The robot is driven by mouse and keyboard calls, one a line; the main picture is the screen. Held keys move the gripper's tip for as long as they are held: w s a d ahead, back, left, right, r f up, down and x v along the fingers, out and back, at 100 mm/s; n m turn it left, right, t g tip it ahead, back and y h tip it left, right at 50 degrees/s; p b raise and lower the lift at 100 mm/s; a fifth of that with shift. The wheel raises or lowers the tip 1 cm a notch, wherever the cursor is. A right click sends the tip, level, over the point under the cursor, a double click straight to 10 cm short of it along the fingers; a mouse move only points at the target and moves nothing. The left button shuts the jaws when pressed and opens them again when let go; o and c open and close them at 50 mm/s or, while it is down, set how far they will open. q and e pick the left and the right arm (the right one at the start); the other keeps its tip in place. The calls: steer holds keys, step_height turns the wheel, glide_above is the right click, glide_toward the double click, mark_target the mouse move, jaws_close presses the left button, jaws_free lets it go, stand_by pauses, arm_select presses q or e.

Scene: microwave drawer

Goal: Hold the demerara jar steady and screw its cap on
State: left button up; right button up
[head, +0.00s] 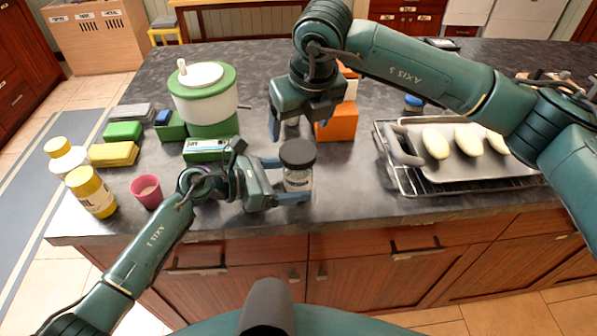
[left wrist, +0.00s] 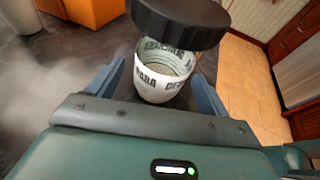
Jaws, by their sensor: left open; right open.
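The demerara jar (head: 299,180) stands upright near the counter's front edge, clear with a white lettered label. It also shows in the left wrist view (left wrist: 160,84). Its wide black cap (head: 298,152) is on top of the jar and shows in the left wrist view (left wrist: 180,22); I cannot tell whether it is threaded on. My left gripper (head: 292,182) is open, its fingers on either side of the jar, and they look apart from it in the left wrist view (left wrist: 158,92). My right gripper (head: 296,130) is open and empty, pointing down above and behind the cap.
An orange block (head: 338,124) stands behind the jar. A tray (head: 455,162) with pale oval pieces sits on a rack at the right. A green and white canister (head: 203,95), sponges, a pink cup (head: 146,192) and yellow bottles (head: 90,192) stand at the left.

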arm_select(q)
steer(key=v, duration=1.1)
steer(key=shift+s, duration=0.1)
